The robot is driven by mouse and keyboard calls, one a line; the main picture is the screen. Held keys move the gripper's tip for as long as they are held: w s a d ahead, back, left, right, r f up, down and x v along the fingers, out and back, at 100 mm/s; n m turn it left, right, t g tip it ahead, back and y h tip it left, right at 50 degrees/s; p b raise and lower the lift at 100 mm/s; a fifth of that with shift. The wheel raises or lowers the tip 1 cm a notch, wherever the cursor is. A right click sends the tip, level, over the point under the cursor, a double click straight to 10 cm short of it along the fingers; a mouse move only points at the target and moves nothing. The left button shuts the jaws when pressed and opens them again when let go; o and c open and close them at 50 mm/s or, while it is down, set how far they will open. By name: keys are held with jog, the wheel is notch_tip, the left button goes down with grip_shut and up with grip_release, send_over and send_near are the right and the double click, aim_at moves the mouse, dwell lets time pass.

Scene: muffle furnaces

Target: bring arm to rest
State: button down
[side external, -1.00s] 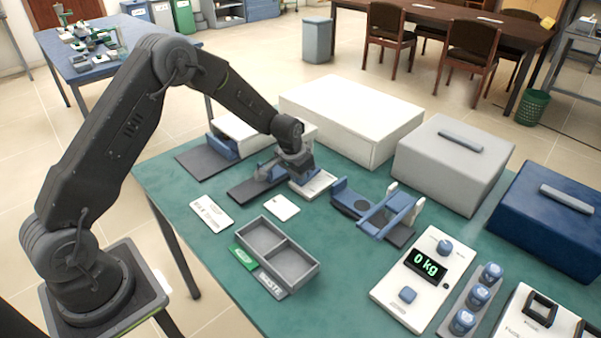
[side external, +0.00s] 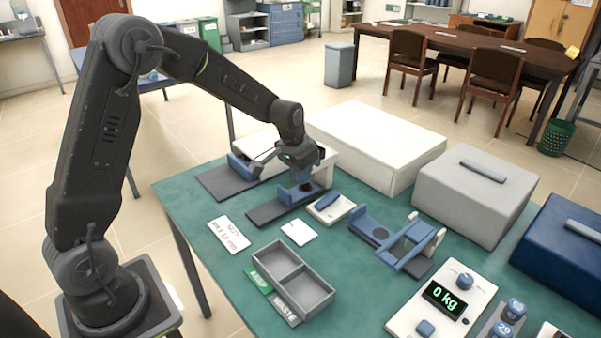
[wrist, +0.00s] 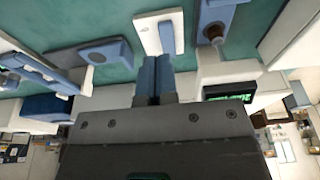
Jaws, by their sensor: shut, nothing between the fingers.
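My gripper (side external: 303,156) hangs above the back left part of the green table, at the end of my bent arm. In the wrist view its two blue fingers (wrist: 157,72) are pressed side by side with nothing between them. A white tray with a blue piece (side external: 330,208) lies on the table, below and to the right of the gripper in the side view. The tray also shows just beyond the fingertips in the wrist view (wrist: 150,38). The gripper looks clear of the tray. The fingertips are hard to make out in the side view.
A white box (side external: 376,145), a grey furnace (side external: 472,195) and a blue furnace (side external: 560,240) line the back. A blue cradle (side external: 400,243), a scale (side external: 440,305) and a grey two-part bin (side external: 268,251) stand nearer. Bare green table (side external: 345,285) lies between bin and scale.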

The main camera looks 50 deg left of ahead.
jog(key=shift+s+r, duration=0.25)
jog(key=shift+r, duration=0.1)
jog(key=s+d+r+t, duration=0.2)
jog(key=s+d+r, duration=0.3)
jog(key=s+r, duration=0.7)
jog(key=s+d+r+t, duration=0.1)
jog(key=s+d+r, duration=0.1)
jog(key=s, duration=1.2)
jog(key=shift+d, duration=0.6)
